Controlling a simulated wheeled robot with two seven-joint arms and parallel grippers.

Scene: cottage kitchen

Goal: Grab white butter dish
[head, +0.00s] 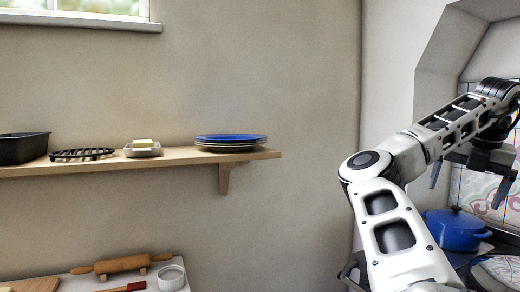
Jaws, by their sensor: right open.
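The white butter dish (143,151) sits on the wooden wall shelf, with a pale yellow block of butter (142,143) on it. It stands between a black trivet and a stack of plates. My right gripper (468,190) is at the far right of the head view, fingers pointing down and apart, with nothing between them. It is far to the right of the dish, near the stove corner. My left gripper is not in view.
The wooden shelf (200,160) also holds a black pan (22,148), the trivet (82,154) and blue plates (231,139). Below are a rolling pin (122,264) and a white ramekin (172,277). A blue pot (456,230) stands at right. The wall space between shelf and arm is clear.

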